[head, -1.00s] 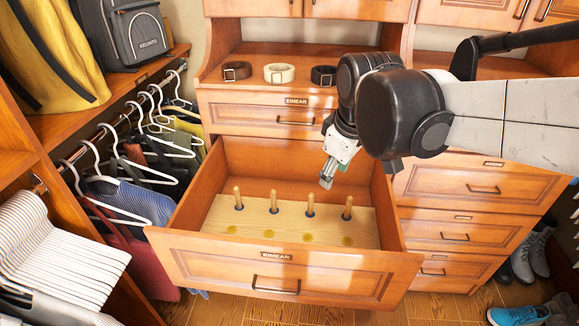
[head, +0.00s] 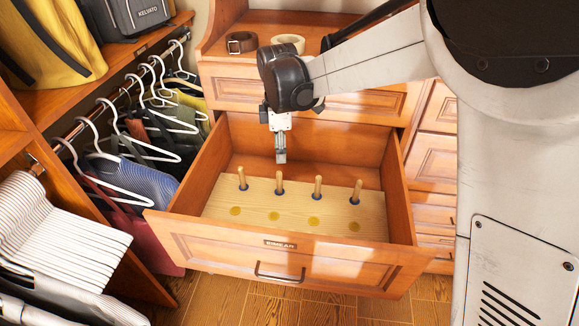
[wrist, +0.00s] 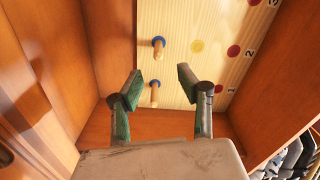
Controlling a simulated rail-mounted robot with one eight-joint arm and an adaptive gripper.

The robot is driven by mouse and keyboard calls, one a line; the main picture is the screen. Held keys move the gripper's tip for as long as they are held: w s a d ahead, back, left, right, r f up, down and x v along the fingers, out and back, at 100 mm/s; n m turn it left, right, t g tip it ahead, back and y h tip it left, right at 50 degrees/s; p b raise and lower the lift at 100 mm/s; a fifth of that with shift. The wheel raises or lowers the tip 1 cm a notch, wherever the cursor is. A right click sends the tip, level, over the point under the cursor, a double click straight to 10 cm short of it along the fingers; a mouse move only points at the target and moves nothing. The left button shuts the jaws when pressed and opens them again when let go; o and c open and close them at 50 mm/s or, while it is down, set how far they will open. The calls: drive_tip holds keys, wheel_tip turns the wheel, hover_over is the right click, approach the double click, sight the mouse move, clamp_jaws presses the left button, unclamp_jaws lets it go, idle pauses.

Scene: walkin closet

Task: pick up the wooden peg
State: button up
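Several upright wooden pegs stand in a row on a light wooden board (head: 290,212) inside the open drawer (head: 278,262). The second peg from the left (head: 279,184) is below and close to my gripper (head: 281,159) in the head view. The other pegs are the left one (head: 242,179), the third (head: 318,187) and the right one (head: 356,192). In the wrist view, my gripper's fingers (wrist: 159,84) are apart with nothing held. One peg (wrist: 154,94) appears between them, and another (wrist: 159,48) lies beyond. The exact height gap is unclear.
The drawer's wooden walls surround the board on all sides. Rolled belts (head: 288,44) lie on the shelf above. Hangers with clothes (head: 140,150) hang to the left. Yellow spots mark the board in front of the pegs; the wrist view also shows red spots and numbers.

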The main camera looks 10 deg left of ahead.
sight(280, 172)
wheel_tip(280, 172, down, 8)
drive_tip(key=shift+f+b, duration=0.25)
drive_tip(key=shift+b, duration=0.4)
drive_tip(key=shift+w+a+f+b, duration=0.1)
drive_tip(key=shift+f+b, duration=0.1)
drive_tip(key=shift+f, duration=0.65)
drive_tip(key=shift+s+a+f+b, duration=0.1)
drive_tip(key=shift+f+b, duration=0.05)
drive_tip(key=shift+f, duration=0.75)
drive_tip(key=shift+w+a+f+b, duration=0.1)
drive_tip(key=shift+f+b, duration=0.1)
drive_tip(key=shift+f, duration=0.65)
clamp_jaws()
